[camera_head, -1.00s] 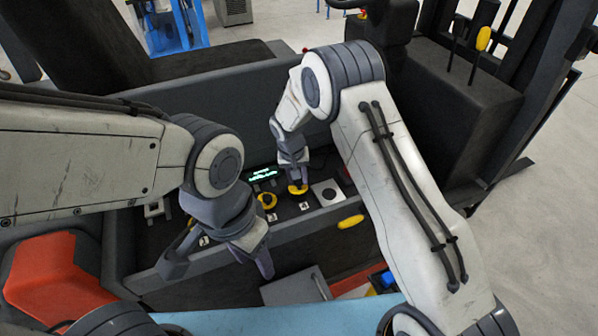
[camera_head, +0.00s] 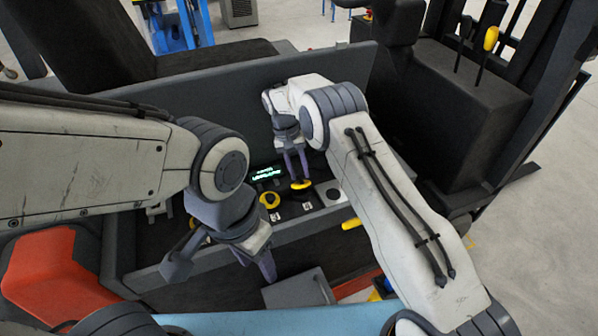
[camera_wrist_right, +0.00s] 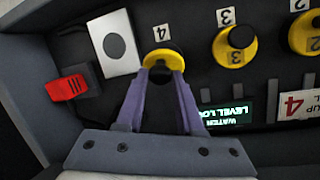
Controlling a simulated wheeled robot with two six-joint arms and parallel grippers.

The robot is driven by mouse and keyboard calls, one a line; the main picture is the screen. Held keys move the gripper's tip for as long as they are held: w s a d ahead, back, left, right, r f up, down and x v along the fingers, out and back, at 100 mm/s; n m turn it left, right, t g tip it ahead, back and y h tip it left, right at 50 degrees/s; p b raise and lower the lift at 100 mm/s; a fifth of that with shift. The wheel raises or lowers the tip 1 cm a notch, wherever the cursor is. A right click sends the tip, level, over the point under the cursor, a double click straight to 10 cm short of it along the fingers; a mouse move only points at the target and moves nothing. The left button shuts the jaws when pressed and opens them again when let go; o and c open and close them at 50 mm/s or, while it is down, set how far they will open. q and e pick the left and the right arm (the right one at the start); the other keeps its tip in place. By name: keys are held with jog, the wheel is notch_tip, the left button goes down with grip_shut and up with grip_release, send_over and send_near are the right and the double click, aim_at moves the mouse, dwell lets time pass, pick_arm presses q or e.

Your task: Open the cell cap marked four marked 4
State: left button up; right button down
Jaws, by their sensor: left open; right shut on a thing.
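The yellow-rimmed cap marked 4 (camera_head: 301,185) is on the dark panel, with its white label 4 (camera_wrist_right: 160,32) beside it. My right gripper (camera_head: 302,175) points down at the panel and is shut on this cap. In the right wrist view the cap (camera_wrist_right: 163,57) sits between the two fingertips, which partly hide it. Whether the cap is clear of its seat cannot be told. My left gripper (camera_head: 220,268) is open and empty, in front of the panel's near wall and left of the caps.
Beside cap 4 are cap 3 (camera_wrist_right: 235,45) and cap 2 (camera_wrist_right: 306,36). A green-lit display (camera_wrist_right: 226,113), a red switch (camera_wrist_right: 67,88) and a white plate with a dark disc (camera_wrist_right: 115,43) are close by. A raised wall (camera_head: 185,262) edges the panel.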

jog(key=c, duration=0.5)
grip_release()
jog(key=shift+r, duration=0.1)
